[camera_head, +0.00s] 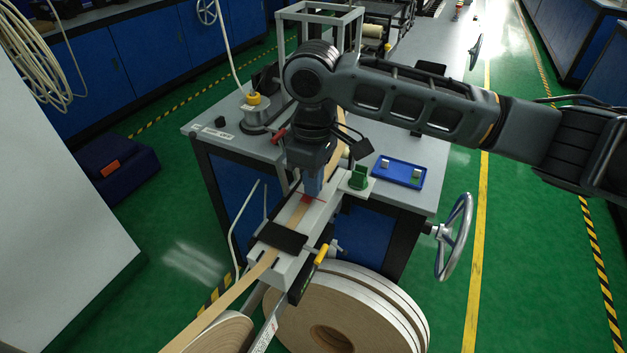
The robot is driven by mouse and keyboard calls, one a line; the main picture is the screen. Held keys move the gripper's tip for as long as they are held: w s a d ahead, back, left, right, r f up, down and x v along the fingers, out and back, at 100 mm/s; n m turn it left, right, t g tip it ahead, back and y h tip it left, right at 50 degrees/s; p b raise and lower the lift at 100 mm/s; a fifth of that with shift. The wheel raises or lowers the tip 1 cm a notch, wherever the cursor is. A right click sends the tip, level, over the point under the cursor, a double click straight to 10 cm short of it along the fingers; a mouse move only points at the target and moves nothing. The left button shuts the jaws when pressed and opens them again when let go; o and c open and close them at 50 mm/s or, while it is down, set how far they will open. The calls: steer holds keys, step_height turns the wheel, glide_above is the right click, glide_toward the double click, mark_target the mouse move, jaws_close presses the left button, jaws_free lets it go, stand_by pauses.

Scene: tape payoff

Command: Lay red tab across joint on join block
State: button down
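The pale join block (316,226) runs lengthwise at the front of the bench, with a tan tape strip (295,219) along its top. My gripper (311,188) points down over the block's middle, its fingertips very close to the tape. A small patch of red (306,198), probably the red tab, shows right under the fingertips across the tape. I cannot tell whether the fingers grip it or whether it lies on the tape. The joint is hidden or too small to make out.
A blue tray (399,173) with small pale and green pieces lies to the right on the bench. A green fixture (358,179) stands beside the block. Big tape rolls (375,310) sit below in front, and a handwheel (455,235) sticks out at right.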

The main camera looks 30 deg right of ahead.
steer(key=shift+f, duration=0.35)
steer(key=shift+f, duration=0.1)
steer(key=c, duration=1.4)
jaws_free()
steer(key=shift+o, duration=0.2)
step_height(320, 180, up, 12)
steer(key=shift+b, duration=0.4)
